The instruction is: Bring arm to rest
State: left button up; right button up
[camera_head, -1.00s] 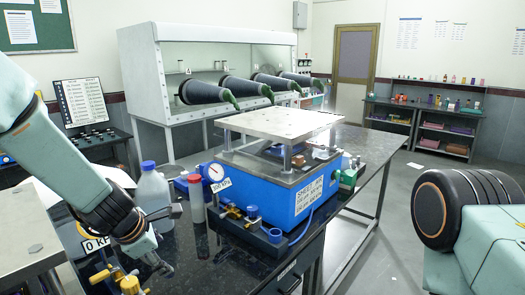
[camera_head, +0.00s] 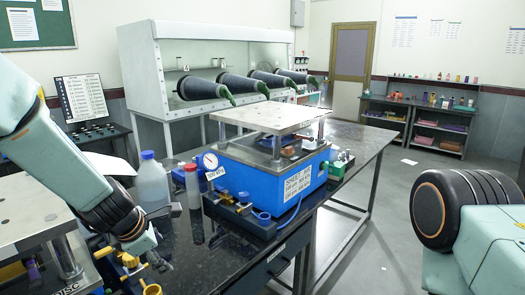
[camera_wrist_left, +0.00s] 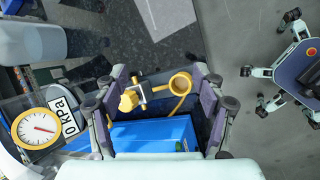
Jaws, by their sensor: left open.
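My left arm comes in from the left in the head view, angled down. Its gripper (camera_head: 168,237) hangs over the front left part of the black table (camera_head: 205,270), fingers spread and empty. In the left wrist view the two fingers of the gripper (camera_wrist_left: 160,98) stand wide apart. Between them in the picture show a yellow valve fitting (camera_wrist_left: 130,100) and a yellow ring (camera_wrist_left: 180,82) above a blue box (camera_wrist_left: 155,132). Whether the fingers touch these I cannot tell. My right gripper is out of view.
A blue press-like device (camera_head: 265,185) with a metal top plate stands on the table. A capped bottle (camera_head: 152,187) and a red-capped bottle (camera_head: 192,182) stand close to the left gripper. A gauge (camera_wrist_left: 38,128) with a "0 kPa" tag is at the left. Open floor (camera_head: 385,225) lies right.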

pick_arm(q)
jog(key=s+a+f+m+g+y, duration=0.25)
jog(key=s+f+m, duration=0.85)
jog(key=s+f, duration=0.65)
jog(key=s+d+f+m+g+h, duration=0.1)
jog(key=s+d+f+m+g, duration=0.15)
jog(key=s+m, duration=0.6)
jog(key=s+d+f+m+g, duration=0.1)
jog(key=s+f+m, duration=0.25)
jog(key=s, duration=1.05)
notch_tip(320, 180, down, 17)
jog(key=b, duration=1.8)
jog(key=shift+w+f+b, duration=0.2)
jog(key=shift+w+b, duration=0.05)
jog(key=shift+b, duration=0.1)
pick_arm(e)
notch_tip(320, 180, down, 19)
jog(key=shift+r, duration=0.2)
pick_arm(q)
jog(key=shift+d, duration=0.15)
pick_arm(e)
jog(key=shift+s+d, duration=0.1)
pick_arm(q)
jog(key=shift+s, duration=0.1)
